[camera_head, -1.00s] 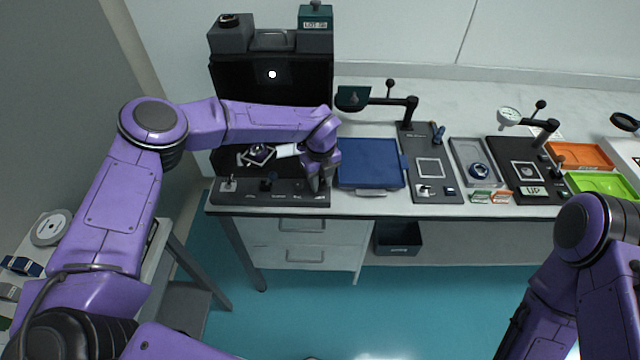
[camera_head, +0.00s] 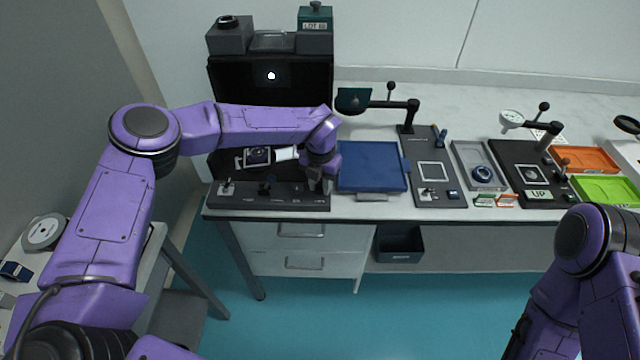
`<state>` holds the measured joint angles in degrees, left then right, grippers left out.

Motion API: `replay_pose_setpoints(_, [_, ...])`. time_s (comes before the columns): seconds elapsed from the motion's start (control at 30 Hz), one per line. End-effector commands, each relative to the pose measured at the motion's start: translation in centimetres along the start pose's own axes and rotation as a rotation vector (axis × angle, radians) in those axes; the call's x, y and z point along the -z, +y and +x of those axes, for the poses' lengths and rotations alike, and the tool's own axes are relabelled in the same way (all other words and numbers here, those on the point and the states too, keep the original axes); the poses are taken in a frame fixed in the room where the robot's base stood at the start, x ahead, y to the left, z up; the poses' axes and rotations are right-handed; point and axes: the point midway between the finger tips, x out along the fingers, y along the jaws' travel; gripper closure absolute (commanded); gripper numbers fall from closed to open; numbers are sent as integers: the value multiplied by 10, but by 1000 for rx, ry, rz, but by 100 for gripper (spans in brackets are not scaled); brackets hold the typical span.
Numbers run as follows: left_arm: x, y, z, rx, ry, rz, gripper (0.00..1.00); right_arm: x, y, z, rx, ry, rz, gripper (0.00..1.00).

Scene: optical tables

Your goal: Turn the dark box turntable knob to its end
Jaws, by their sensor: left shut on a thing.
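The dark box (camera_head: 230,77) stands at the left end of the bench, its black front open low down. Inside, a turntable carries a dark square piece (camera_head: 257,155) with a light border, now nearly square to the box front. A control panel (camera_head: 245,202) runs along the box's front edge. My left gripper (camera_head: 315,187) points down at the panel's right end and is shut on the knob there, which it mostly hides. My right arm shows at the lower right, but its gripper cannot be made out.
A blue tray (camera_head: 371,168) lies close to the right of my left gripper. Further right are a dark fixture plate (camera_head: 447,185), a grey tray (camera_head: 490,183), an UP fixture and orange (camera_head: 588,160) and green (camera_head: 607,189) trays. My left forearm crosses in front of the box.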

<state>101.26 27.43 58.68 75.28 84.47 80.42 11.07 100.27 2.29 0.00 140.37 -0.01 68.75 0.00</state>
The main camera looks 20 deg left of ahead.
Motion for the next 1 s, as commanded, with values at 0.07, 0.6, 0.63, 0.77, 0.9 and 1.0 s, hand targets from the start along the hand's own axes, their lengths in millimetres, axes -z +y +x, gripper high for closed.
replay_pose_setpoints(0.07, [1, 0, 1, 0, 2, 69, 99, 0, 0, 0, 0, 0, 0, 13])
replay_pose_setpoints(0.6, [1, 0, 1, 2, 4, 582, 99, 1, 0, -3, 0, 0, 0, 13])
replay_pose_setpoints(0.63, [1, 0, 1, 2, 4, 610, 99, 1, 0, -3, 0, 0, 0, 13])
replay_pose_setpoints(0.77, [1, 0, 1, 2, 4, 733, 99, 2, 0, -4, 0, 0, 0, 13])
replay_pose_setpoints(0.9, [1, 0, 1, 2, 4, 867, 99, 2, 1, -6, 0, 0, 0, 13])
replay_pose_setpoints(1.0, [1, 0, 1, 2, 4, 962, 99, 3, 1, -7, 0, 0, 0, 13])
